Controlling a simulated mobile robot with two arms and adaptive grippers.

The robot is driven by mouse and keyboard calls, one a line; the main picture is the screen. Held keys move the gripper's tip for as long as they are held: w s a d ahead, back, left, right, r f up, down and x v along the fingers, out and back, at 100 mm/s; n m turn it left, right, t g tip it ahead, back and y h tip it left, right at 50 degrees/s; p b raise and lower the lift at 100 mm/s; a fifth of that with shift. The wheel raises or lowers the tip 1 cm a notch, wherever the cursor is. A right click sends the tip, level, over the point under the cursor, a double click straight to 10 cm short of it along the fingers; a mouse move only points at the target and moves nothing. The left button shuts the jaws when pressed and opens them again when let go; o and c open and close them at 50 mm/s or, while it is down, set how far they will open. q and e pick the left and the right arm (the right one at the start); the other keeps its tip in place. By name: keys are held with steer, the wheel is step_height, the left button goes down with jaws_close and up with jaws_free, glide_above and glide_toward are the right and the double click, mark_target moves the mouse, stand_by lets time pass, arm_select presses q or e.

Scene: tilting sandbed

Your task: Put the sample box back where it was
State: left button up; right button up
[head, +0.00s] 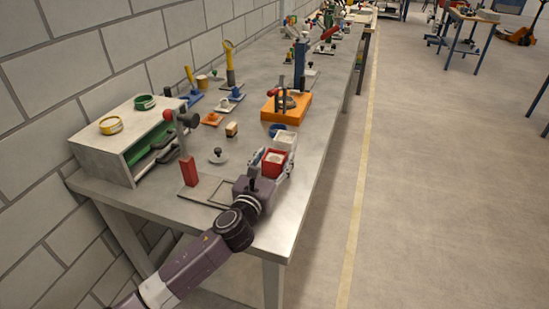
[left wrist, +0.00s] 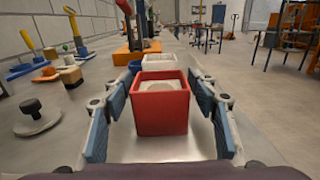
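A red open-topped box (head: 275,159) with pale contents, which I take as the sample box, is near the table's right edge in the head view. In the left wrist view the red box (left wrist: 162,110) is upright and centred between my fingers. My left gripper (head: 271,167) is open around it, with a visible gap on each side in the wrist view. My right gripper is not in view.
A white box (head: 285,141) and a blue round container (head: 277,129) stand just behind the red box. An orange base (head: 287,106) with an upright is farther back. A red block (head: 189,172), a knobbed disc (head: 218,156) and a white shelf unit (head: 118,138) are at left.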

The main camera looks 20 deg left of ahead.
arm_select(q)
steer(key=shift+o, duration=0.3)
steer(key=shift+r, duration=0.15)
steer(key=s, duration=1.2)
steer(key=shift+a+b, duration=0.25)
steer(key=shift+b, duration=0.1)
steer(key=shift+r, duration=0.1)
